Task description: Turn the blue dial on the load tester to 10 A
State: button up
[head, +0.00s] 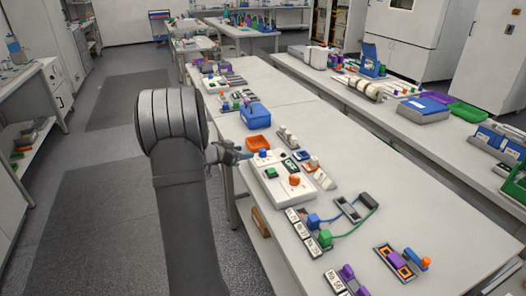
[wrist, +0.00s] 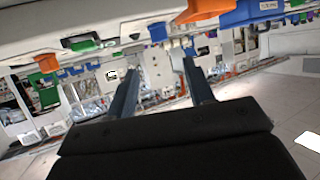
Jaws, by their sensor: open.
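The load tester (head: 272,191) is a white box near the left edge of the bench, with a dark display, a green button and an orange knob. Its blue dial (head: 263,153) is at the far left corner of the top face. My gripper (head: 230,153) is open and empty, just left of the tester and apart from the dial. In the wrist view my open gripper (wrist: 158,66) has its two fingers wide apart. A small blue knob (wrist: 157,32), which looks like the dial, is above the gap between them. The dial's marking is too small to read.
An orange tray (head: 257,142) and a blue bin (head: 256,116) are behind the tester. Several labelled blocks with blue and green plugs (head: 313,220) are in front. The floor (head: 100,210) on the left is free.

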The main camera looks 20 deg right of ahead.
aim_at(262, 150)
jog(key=x, duration=1.2)
jog(key=shift+d, duration=0.2)
jog(key=c, duration=1)
